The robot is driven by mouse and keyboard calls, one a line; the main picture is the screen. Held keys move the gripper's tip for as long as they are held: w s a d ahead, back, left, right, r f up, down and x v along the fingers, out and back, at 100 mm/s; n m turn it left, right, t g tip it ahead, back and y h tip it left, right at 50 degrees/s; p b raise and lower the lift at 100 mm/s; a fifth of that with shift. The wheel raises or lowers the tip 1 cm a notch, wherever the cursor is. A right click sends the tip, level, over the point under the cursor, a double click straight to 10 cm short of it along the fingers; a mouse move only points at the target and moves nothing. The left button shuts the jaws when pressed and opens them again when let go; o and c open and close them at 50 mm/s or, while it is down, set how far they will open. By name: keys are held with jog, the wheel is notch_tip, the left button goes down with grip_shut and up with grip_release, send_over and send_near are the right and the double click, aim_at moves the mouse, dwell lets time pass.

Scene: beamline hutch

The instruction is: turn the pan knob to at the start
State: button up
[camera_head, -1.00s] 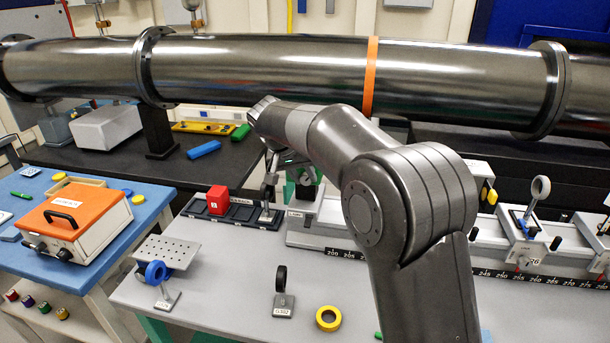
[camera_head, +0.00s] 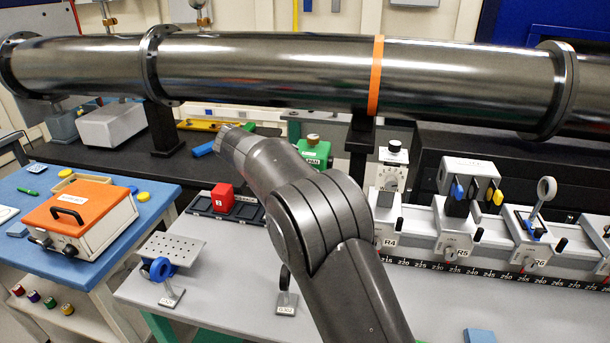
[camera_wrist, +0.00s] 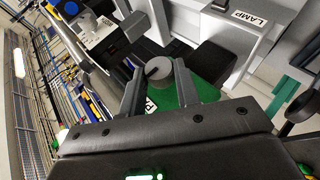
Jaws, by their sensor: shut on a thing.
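In the wrist view, a round grey knob (camera_wrist: 158,69) stands above a green body (camera_wrist: 206,90). A white label on the body begins with what looks like P; the rest is covered. My gripper (camera_wrist: 158,76) has one finger on each side of the knob and is shut on it. The knob's pointer and any scale marks cannot be made out. In the head view, my arm hides my gripper and this knob.
A LAMP label (camera_wrist: 249,18) is close by in the wrist view. In the head view, a green unit (camera_head: 315,154) with a brass-coloured top stands behind my arm. A red block (camera_head: 222,196) sits left.

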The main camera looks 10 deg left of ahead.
dwell(0.4)
jog(key=o, duration=1)
jog(key=shift+c, duration=0.2)
jog(key=v, duration=1)
jog(key=shift+s+a, duration=0.2)
jog(key=shift+a, duration=0.15)
jog(key=shift+r, duration=0.15)
